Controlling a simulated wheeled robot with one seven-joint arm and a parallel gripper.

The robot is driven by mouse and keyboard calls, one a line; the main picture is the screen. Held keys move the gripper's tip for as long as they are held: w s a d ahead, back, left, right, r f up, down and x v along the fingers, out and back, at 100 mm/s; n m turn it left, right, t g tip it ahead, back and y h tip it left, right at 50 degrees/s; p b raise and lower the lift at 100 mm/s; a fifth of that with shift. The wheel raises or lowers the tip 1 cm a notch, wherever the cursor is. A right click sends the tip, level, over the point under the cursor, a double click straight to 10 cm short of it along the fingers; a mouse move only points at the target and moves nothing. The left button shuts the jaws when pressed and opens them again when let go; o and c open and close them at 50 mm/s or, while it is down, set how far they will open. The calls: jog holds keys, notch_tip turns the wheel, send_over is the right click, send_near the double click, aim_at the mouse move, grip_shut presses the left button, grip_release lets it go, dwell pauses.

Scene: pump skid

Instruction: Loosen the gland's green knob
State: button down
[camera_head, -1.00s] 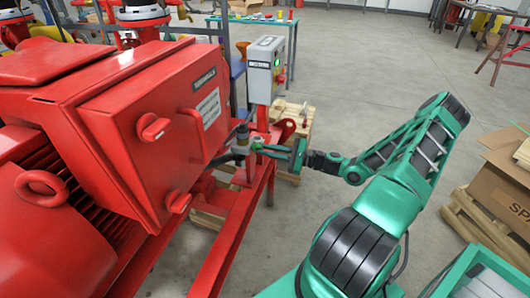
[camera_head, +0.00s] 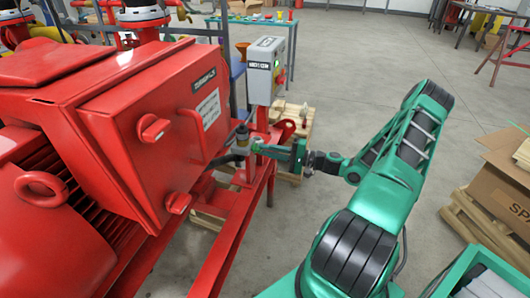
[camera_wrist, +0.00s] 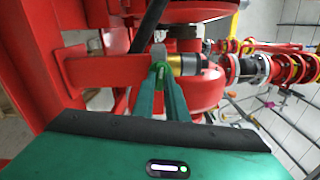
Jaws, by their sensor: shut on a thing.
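The gland's green knob (camera_wrist: 159,69) is small and sits between my fingertips in the wrist view, beside a grey fitting and a brass-yellow cylinder (camera_wrist: 184,65). My gripper (camera_wrist: 160,84) is shut on the knob, and the two green fingers cover most of it. In the head view, my gripper (camera_head: 257,147) reaches in from the right to the fitting by the red frame, below the grey control box. The knob itself is too small and covered to make out there.
A large red housing (camera_head: 150,130) with red handles fills the left of the head view. The grey control box (camera_head: 265,70) stands just behind my gripper. A red frame rail (camera_head: 225,245) runs below. Cardboard boxes (camera_head: 497,190) stand at right. Open floor lies behind my arm.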

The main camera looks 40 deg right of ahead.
jog(key=shift+s+f+n, duration=0.15)
jog(key=shift+n, duration=0.95)
jog(key=c, duration=1.9)
grip_release()
jog(key=shift+c, duration=0.2)
jog(key=shift+o, duration=0.9)
jog(key=v, duration=1)
jog(key=shift+s+d, duration=0.2)
jog(key=shift+d, duration=0.05)
